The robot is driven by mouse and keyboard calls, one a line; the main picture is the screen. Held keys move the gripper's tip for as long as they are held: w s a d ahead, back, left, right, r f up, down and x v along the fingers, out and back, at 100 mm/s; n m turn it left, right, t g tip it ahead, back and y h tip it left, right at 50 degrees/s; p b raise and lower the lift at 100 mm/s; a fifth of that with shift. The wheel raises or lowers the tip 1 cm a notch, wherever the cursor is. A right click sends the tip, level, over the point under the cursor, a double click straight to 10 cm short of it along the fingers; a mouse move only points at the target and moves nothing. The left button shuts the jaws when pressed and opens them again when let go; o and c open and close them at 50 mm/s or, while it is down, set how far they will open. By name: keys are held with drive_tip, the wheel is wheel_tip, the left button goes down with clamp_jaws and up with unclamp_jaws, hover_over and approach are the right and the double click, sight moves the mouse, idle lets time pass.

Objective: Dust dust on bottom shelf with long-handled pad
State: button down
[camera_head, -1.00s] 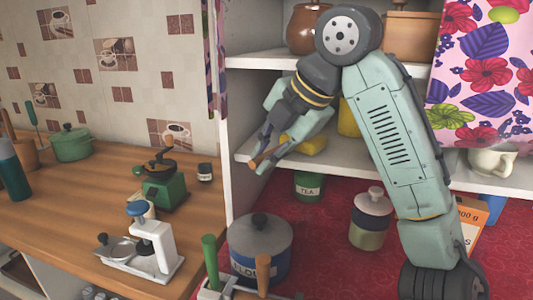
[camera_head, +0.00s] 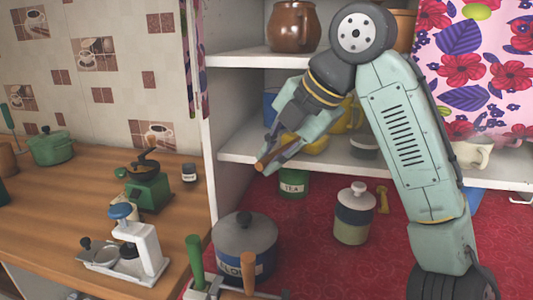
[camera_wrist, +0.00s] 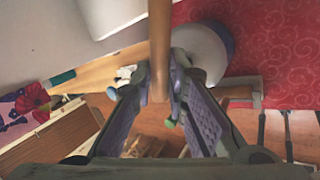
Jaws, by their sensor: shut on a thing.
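My gripper (camera_head: 273,150) is shut on a wooden handle (camera_head: 264,165) just in front of the left part of the bottom shelf (camera_head: 235,150). In the wrist view my gripper (camera_wrist: 160,100) has the wooden handle (camera_wrist: 158,45) between its fingers, running up out of the picture. I cannot make out the pad for certain. A yellow thing (camera_head: 314,146) shows at the shelf behind my gripper, partly hidden, and I cannot tell whether it joins the handle. No dust can be made out; my arm covers part of the shelf.
A brown jug (camera_head: 293,28) stands on the upper shelf. A white cup (camera_head: 470,152) stands at the right of the lower shelf. Below are a green tea tin (camera_head: 294,184), a lidded jar (camera_head: 354,215) and a flour pot (camera_head: 245,240). A wooden counter (camera_head: 60,215) lies left.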

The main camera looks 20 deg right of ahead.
drive_tip(key=shift+s+d, duration=0.3)
drive_tip(key=shift+d, duration=0.2)
drive_tip(key=shift+r, duration=0.1)
drive_tip(key=shift+r, duration=0.65)
drive_tip(key=s+a, duration=0.8)
drive_tip(key=s, duration=0.3)
drive_tip(key=shift+s, duration=0.4)
